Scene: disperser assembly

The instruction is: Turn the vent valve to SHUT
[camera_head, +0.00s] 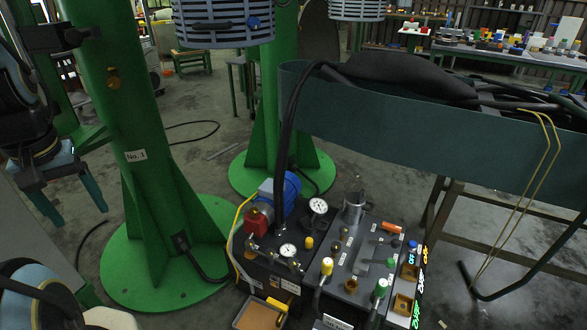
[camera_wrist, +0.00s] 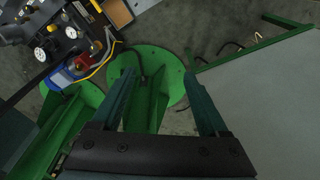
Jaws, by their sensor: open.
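The hydraulic unit (camera_head: 345,262) stands on the floor at the lower middle of the head view, with knobs, levers and fittings. It shows at the top left of the wrist view, where brass fittings (camera_wrist: 72,33) sit near the gauges. I cannot tell which fitting is the vent valve or how it is set; its label is not readable. My gripper (camera_head: 72,205) is at the left of the head view, open and empty, pointing down, well apart from the unit. In the wrist view its two fingers (camera_wrist: 160,75) are spread with nothing between them.
A green column (camera_head: 125,130) marked No. 1, with a wide round base, stands between my gripper and the unit. A second green column (camera_head: 268,110) stands behind. A blue-green trough (camera_head: 400,125) with black hoses is at the right. A blue motor (camera_head: 285,187) tops the unit.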

